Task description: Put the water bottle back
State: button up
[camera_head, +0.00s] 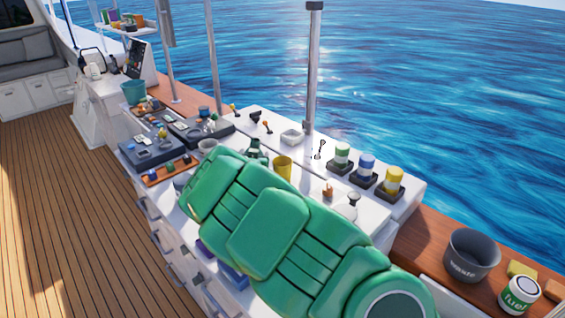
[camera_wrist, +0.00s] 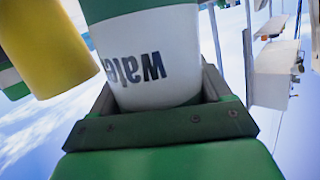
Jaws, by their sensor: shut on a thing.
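The water bottle (camera_wrist: 150,50) is white with a dark green band and dark lettering that reads upside down in the wrist view. In the head view my green arm covers most of the gripper and I cannot make out the bottle clearly. A dark green part of my gripper (camera_head: 256,148) shows just beyond the arm, above the white counter (camera_head: 270,120).
Three banded containers, green (camera_head: 342,154), blue (camera_head: 366,166) and yellow (camera_head: 391,180), stand in dark holders at the counter's right. A yellow cup (camera_head: 283,168) stands nearby. A yellow cylinder (camera_wrist: 45,45) is left of the bottle. A grey bucket (camera_head: 472,255) and fuel can (camera_head: 519,294) stand lower right.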

jog(key=shift+a+f+n+h, duration=0.2)
jog(key=shift+f+n+h, duration=0.1)
jog(key=shift+f+n, duration=0.45)
